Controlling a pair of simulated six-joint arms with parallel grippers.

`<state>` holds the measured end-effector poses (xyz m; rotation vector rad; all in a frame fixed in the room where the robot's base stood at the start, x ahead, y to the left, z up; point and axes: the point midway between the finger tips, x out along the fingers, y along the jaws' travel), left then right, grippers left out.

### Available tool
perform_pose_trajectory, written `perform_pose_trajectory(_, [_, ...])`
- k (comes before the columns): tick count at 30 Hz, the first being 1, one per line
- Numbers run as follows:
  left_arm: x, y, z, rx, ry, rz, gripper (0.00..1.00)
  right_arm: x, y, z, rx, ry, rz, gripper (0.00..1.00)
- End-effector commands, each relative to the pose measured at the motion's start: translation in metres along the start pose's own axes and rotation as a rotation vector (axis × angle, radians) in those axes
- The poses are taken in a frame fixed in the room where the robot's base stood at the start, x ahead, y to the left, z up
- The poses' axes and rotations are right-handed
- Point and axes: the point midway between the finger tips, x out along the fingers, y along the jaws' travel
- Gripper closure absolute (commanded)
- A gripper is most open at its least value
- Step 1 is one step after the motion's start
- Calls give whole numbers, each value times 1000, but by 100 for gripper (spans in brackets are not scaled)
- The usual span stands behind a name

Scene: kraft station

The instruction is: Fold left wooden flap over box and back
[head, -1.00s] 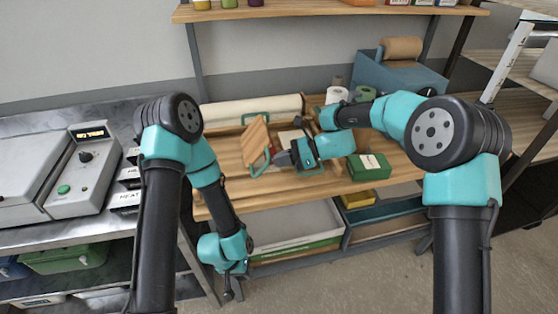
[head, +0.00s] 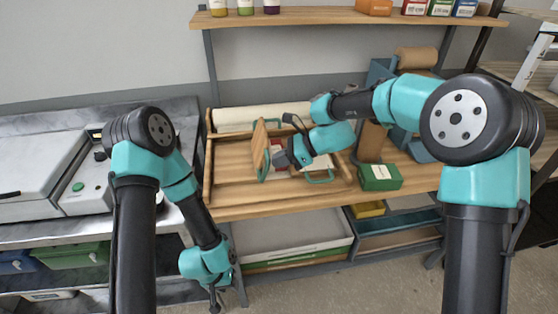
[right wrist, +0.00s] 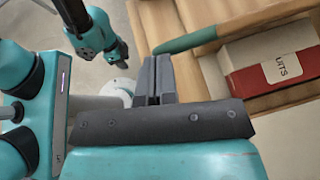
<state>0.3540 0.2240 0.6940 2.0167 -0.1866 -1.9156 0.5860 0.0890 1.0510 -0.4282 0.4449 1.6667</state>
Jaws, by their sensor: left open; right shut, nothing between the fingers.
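My left gripper (head: 215,299) is open and empty, hanging low in front of the bench.
A green box (head: 380,177) and a brown panel (head: 371,142) stand to the right. A metal counter (head: 60,232) is on the left. The bench top (head: 232,173) left of the flap is clear.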

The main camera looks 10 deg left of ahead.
Motion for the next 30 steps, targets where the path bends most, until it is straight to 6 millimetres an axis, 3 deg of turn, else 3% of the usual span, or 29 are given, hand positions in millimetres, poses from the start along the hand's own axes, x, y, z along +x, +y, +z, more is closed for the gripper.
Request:
perform_pose_trajectory(7, [0,0,0,0,0,0,60,-13,0,-11,1,0,-2,100])
perform_pose_trajectory(12, [0,0,0,0,0,0,60,-36,0,-26,1,0,-2,100])
perform_pose_trajectory(24, [0,0,0,0,0,0,60,-110,1,-17,-1,0,-1,100])
perform_pose_trajectory(30, [0,0,0,0,0,0,60,-128,1,-15,0,0,0,100])
